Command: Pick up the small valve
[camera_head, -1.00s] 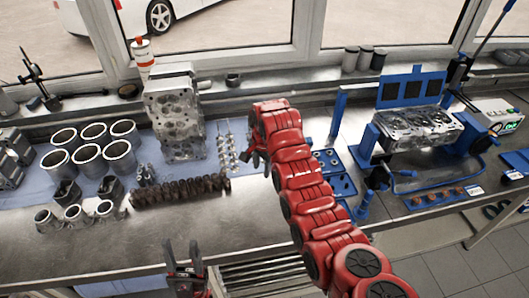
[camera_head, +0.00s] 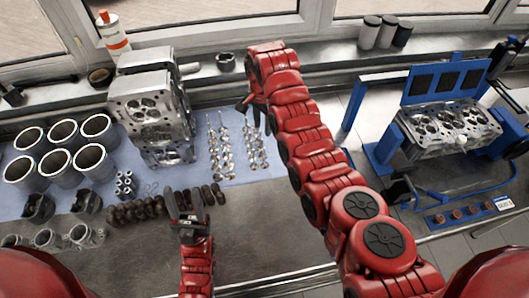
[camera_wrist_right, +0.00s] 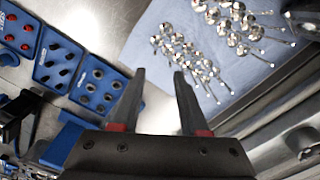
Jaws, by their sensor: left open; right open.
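Several shiny metal valves lie in two rows on the blue cloth (camera_head: 235,178): a left row (camera_head: 222,150) and a right row (camera_head: 254,160). I cannot tell for sure which are the small ones. My right gripper (camera_head: 248,106) hangs open and empty near the far end of the right row. In the right wrist view its spread fingers (camera_wrist_right: 160,73) have nothing between them, and the valves (camera_wrist_right: 188,55) lie beyond and right of the fingertips. My left gripper (camera_head: 187,214) is open and empty, low in the picture beside the dark camshaft-like parts (camera_head: 140,210).
A cylinder head (camera_head: 150,110) stands left of the valves, with metal cylinder sleeves (camera_head: 62,132) further left. A blue fixture (camera_head: 384,148) holds another head at right. Blue trays with small parts (camera_wrist_right: 97,85) show in the wrist view. Bare bench (camera_head: 130,255) lies in front.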

